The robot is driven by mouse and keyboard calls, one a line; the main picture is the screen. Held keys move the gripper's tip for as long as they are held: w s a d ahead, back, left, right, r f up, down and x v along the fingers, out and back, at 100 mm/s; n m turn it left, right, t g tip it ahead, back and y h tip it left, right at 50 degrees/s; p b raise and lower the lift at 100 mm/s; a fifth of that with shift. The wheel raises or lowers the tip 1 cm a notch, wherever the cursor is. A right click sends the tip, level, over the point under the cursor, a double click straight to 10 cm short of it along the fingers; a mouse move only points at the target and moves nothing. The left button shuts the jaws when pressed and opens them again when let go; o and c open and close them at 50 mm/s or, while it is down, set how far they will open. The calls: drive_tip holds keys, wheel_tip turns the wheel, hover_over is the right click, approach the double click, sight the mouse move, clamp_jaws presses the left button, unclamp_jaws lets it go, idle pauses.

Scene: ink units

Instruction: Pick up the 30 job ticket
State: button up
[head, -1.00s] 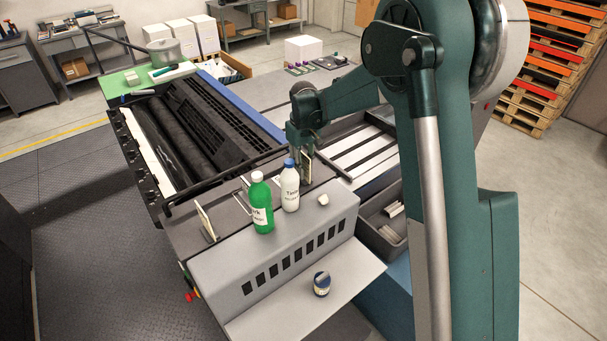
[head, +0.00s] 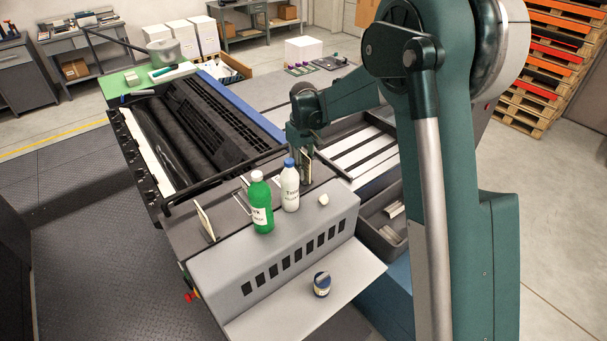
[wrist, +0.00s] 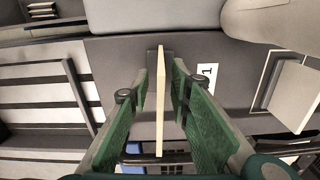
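A thin cream job ticket (wrist: 160,105) stands upright, seen edge-on in the wrist view; in the head view its face (head: 307,168) shows below my gripper. No number can be read on it. My gripper (wrist: 161,85) has its green fingers on either side of this ticket, with a visible gap on both sides, so it is open around it. In the head view my gripper (head: 300,150) is partly hidden behind the white bottle. A second upright ticket (head: 205,221) stands at the left end of the deck, and one shows at the right of the wrist view (wrist: 297,92).
A green bottle (head: 261,205) and a white bottle (head: 290,188) stand close in front of my gripper. A small white block (head: 323,199) and a dark jar (head: 322,284) are nearer. A flat white label (wrist: 207,78) lies beside the ticket. A grey bin (head: 371,238) is at the right.

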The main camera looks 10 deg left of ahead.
clamp_jaws()
drive_tip(key=shift+r, duration=0.2)
drive_tip(key=shift+r+p, duration=0.15)
drive_tip(key=shift+p, duration=0.25)
wheel_tip(320, 180, up, 10)
drive_tip(key=shift+f+b, duration=0.1)
drive_tip(key=shift+b, duration=0.25)
idle(0.4)
